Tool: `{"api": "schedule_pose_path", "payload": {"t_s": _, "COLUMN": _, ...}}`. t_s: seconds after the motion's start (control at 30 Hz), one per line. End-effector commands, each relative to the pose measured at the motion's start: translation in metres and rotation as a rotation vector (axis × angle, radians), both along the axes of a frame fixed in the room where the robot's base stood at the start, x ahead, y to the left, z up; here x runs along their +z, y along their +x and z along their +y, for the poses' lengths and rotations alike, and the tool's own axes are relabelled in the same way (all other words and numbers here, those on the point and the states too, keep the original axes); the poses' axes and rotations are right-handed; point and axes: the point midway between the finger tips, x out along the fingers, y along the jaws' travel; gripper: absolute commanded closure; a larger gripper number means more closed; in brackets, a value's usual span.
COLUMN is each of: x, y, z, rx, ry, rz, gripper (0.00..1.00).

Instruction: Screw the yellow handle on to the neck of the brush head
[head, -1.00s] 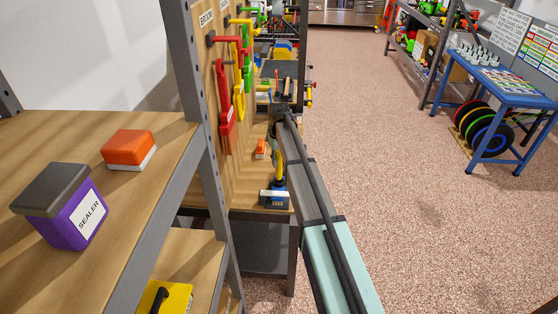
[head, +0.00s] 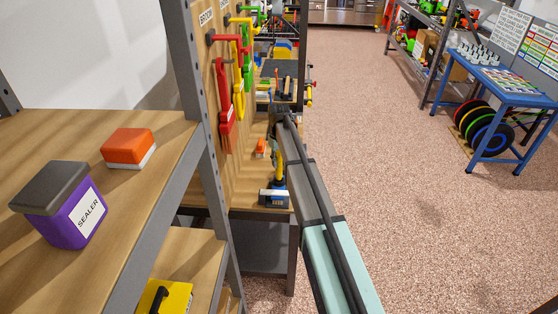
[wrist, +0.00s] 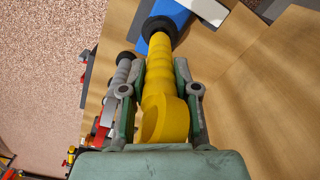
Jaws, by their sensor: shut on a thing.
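The yellow handle (wrist: 158,75) is between the two green-padded fingers of my gripper (wrist: 160,98), which is shut on it. In the head view the handle (head: 278,165) stands roughly upright, slightly tilted, above the brush head (head: 273,197) on the wooden bench. My arm partly hides the gripper there.
A grey ribbed tool (wrist: 122,75) lies close left of my gripper in the wrist view. The wooden pegboard (head: 205,130) with hanging red, yellow and green tools stands left of my arm. A small orange item (head: 260,148) is near the handle. Bench to the right is bare in the wrist view.

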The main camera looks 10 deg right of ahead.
Motion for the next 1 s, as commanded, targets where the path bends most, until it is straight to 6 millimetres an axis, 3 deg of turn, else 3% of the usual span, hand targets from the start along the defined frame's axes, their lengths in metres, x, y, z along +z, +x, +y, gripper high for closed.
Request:
{"api": "schedule_pose_path", "payload": {"t_s": 0.87, "x": -0.02, "y": 0.0, "z": 0.0, "rx": 0.0, "ry": 0.0, "rz": 0.0, "gripper": 1.0}}
{"api": "schedule_pose_path", "payload": {"t_s": 0.9, "x": -0.019, "y": 0.0, "z": 0.0, "rx": 0.0, "ry": 0.0, "rz": 0.0, "gripper": 0.56}}
{"api": "schedule_pose_path", "payload": {"t_s": 0.93, "x": -0.019, "y": 0.0, "z": 0.0, "rx": 0.0, "ry": 0.0, "rz": 0.0, "gripper": 0.45}}
{"api": "schedule_pose_path", "payload": {"t_s": 1.0, "x": -0.019, "y": 0.0, "z": 0.0, "rx": 0.0, "ry": 0.0, "rz": 0.0, "gripper": 0.41}}
